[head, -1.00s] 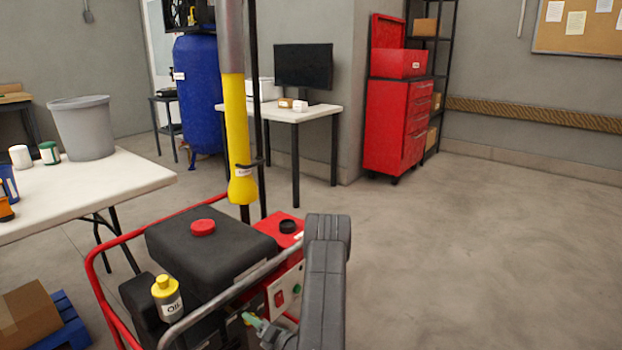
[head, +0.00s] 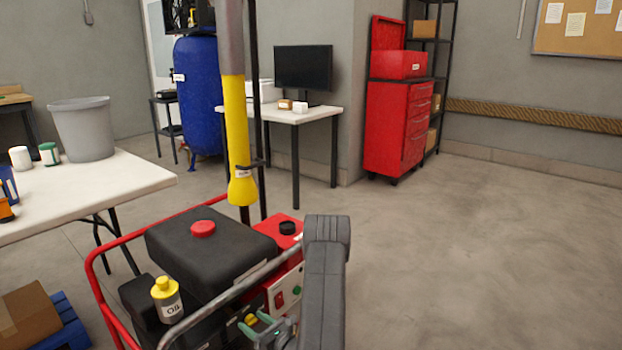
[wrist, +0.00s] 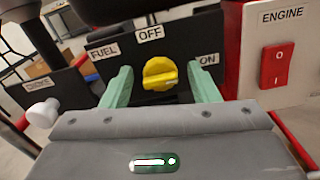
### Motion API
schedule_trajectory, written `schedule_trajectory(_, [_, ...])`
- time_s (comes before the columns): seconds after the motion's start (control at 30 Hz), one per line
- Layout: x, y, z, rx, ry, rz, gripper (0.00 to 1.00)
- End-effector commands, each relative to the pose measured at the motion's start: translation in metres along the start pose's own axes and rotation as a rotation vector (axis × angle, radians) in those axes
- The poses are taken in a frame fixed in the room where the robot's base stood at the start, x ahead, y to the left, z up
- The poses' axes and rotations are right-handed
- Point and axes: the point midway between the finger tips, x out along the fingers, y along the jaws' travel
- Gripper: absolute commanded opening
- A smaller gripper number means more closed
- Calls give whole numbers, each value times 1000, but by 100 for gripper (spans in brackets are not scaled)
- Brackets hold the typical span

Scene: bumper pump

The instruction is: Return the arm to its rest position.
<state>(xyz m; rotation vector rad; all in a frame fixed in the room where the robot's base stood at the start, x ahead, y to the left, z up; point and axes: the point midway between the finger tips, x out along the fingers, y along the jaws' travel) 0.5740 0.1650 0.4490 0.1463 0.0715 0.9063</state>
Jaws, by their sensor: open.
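My gripper (wrist: 162,90) is open in the wrist view, its two green fingers apart. A yellow fuel knob (wrist: 160,74) shows between and beyond the fingers, on a black panel marked FUEL, OFF and ON. Its pointer faces right, toward ON. I cannot tell whether the fingers touch it. In the head view my gripper (head: 268,330) is low beside the machine's front panel, with part of my arm (head: 326,270) at its right. The yellow knob (head: 250,320) shows just beyond it.
A red ENGINE rocker switch (wrist: 277,67) is to the right of the knob, and a white choke knob (wrist: 42,112) is to the left. The machine's red frame (head: 97,285) and grey bar (head: 215,305) are close by. The floor at right (head: 470,260) is clear.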

Motion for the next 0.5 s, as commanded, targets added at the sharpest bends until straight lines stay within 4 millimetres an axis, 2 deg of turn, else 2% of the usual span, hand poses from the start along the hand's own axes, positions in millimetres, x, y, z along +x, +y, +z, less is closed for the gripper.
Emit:
schedule_trajectory(0.2, [0, 1, 0, -111, 0, 0, 55])
schedule_trajectory(0.5, [0, 1, 0, -148, 0, 0, 55])
